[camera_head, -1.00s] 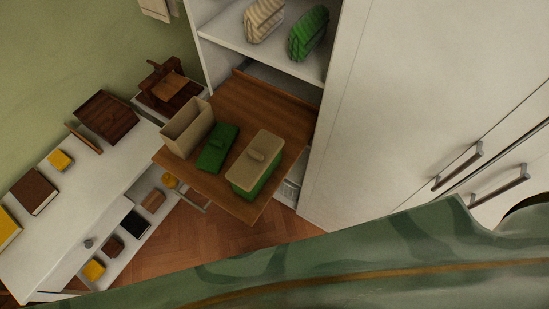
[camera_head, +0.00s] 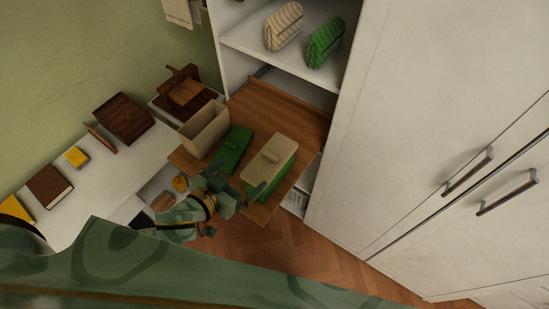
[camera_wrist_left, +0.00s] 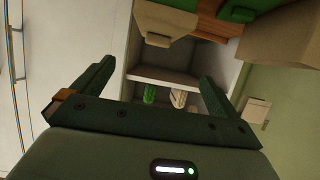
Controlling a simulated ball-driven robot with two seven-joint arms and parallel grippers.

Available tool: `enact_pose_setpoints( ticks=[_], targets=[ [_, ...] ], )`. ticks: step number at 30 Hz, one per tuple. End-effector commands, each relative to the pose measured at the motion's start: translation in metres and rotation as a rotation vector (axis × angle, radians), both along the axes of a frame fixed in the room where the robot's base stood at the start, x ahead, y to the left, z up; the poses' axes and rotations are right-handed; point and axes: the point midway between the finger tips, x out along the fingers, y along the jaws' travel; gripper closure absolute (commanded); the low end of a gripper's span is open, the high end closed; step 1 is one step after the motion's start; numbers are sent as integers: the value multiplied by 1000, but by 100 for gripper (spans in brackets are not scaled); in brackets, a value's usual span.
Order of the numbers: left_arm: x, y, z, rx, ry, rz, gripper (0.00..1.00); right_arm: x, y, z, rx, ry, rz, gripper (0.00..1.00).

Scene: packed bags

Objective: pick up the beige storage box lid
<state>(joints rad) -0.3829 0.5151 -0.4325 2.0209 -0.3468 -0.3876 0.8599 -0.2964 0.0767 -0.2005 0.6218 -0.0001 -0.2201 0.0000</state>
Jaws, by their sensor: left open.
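The beige storage box lid (camera_head: 268,152) with a raised handle lies on the green storage box (camera_head: 283,176) at the right of a wooden pull-out shelf (camera_head: 240,100). It also shows at the top of the left wrist view (camera_wrist_left: 168,20). An open beige box (camera_head: 204,131) and a flat green lid (camera_head: 233,151) stand left of it. My left gripper (camera_head: 243,181) is open and empty, near the shelf's front edge, in front of the green lid and the green box. In the wrist view its fingers (camera_wrist_left: 157,70) are spread apart. My right gripper is not in view.
Striped beige (camera_head: 284,26) and green (camera_head: 325,42) bags stand on the upper shelf. A tall white cabinet (camera_head: 420,130) rises close on the right. A white low unit (camera_head: 85,190) with a book and boxes runs along the left. Wooden floor shows below.

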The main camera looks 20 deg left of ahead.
Motion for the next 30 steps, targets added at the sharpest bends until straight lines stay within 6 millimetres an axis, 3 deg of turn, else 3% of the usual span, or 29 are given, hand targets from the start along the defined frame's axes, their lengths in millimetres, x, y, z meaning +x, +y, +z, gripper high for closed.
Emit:
enact_pose_setpoints(
  ticks=[12, 30],
  targets=[
    [80, -29, -36, 1, 0, 1, 1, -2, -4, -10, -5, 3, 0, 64],
    [133, -55, -62, 3, 1, 0, 1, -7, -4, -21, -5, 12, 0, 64]
  ],
)
